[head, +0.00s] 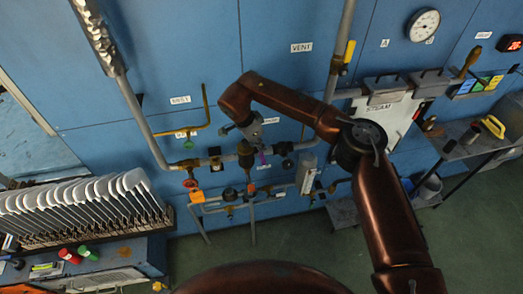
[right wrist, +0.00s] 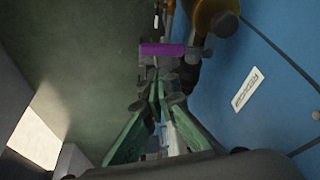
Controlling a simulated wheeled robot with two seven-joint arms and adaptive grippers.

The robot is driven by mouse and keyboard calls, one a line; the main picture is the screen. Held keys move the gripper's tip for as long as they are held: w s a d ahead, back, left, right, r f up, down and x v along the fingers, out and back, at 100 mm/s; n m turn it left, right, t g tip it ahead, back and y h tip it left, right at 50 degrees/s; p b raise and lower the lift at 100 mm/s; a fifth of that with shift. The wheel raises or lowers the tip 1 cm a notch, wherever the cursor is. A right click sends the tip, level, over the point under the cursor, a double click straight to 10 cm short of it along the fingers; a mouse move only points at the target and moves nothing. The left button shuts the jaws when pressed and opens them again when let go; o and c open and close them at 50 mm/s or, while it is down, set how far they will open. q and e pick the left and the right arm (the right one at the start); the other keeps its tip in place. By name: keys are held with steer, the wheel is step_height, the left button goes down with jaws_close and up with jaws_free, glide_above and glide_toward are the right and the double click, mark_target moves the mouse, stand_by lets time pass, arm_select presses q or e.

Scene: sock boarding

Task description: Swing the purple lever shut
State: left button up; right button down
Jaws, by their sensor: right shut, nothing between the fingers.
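The purple lever (head: 263,158) shows as a small strip on the pipework at the middle of the head view. In the right wrist view the purple lever (right wrist: 163,49) lies crosswise just beyond the fingertips. My right gripper (head: 259,147) reaches down to it from above. Its green fingers (right wrist: 157,92) are shut with nothing between them. The fingertips are close to the lever; I cannot tell whether they touch it. Part of the valve behind the lever is hidden by the gripper. My left gripper is not in view.
A grey pipe (head: 212,161) with brass valves runs along the blue wall panels (head: 280,22). A red knob (head: 190,183) sits to the left. A rack of pale boards (head: 90,205) stands at the left. A steam box (head: 385,108) and a shelf (head: 465,140) are at the right.

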steer(key=v, duration=0.1)
steer(key=p+v, duration=0.1)
steer(key=v, duration=0.1)
steer(key=shift+w+r, duration=0.25)
steer(key=shift+r, duration=0.15)
steer(key=shift+d, duration=0.1)
